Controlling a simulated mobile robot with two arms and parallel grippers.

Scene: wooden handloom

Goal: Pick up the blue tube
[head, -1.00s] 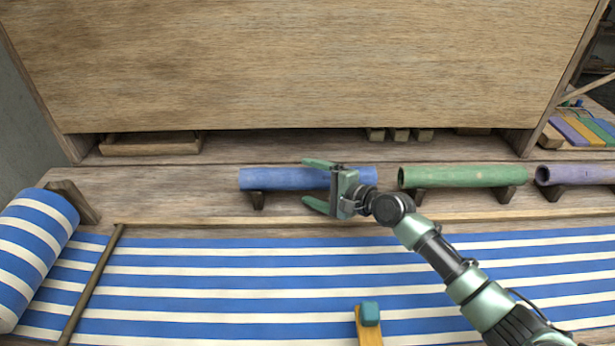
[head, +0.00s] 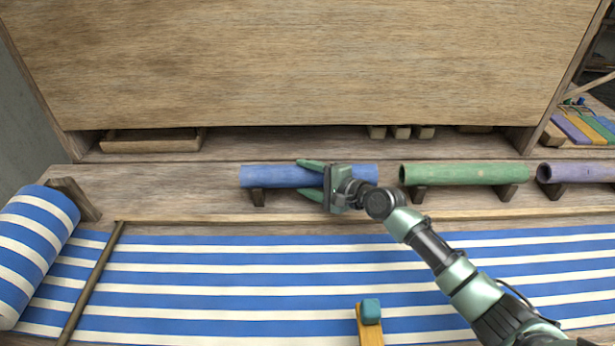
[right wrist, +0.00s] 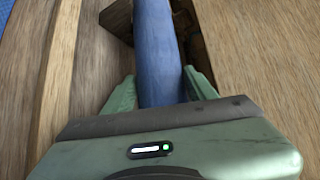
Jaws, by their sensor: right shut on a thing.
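The blue tube (head: 272,176) lies level on dark wooden supports on the loom's shelf. My right gripper (head: 311,178) is at the right part of the tube, its green fingers on either side of it. In the right wrist view the blue tube (right wrist: 158,55) runs between the two fingers (right wrist: 160,88), which are shut on it. The gripper body hides a short stretch of the tube near its right end. The tube still rests at the height of its supports. My left gripper is not in view.
A green tube (head: 465,174) and a purple tube (head: 580,173) lie on supports to the right. A tall wooden panel (head: 300,65) stands behind. Blue-and-white striped cloth (head: 240,285) spreads in front, with a cloth roll (head: 35,245) at left and a teal-topped yellow piece (head: 370,312) at the front.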

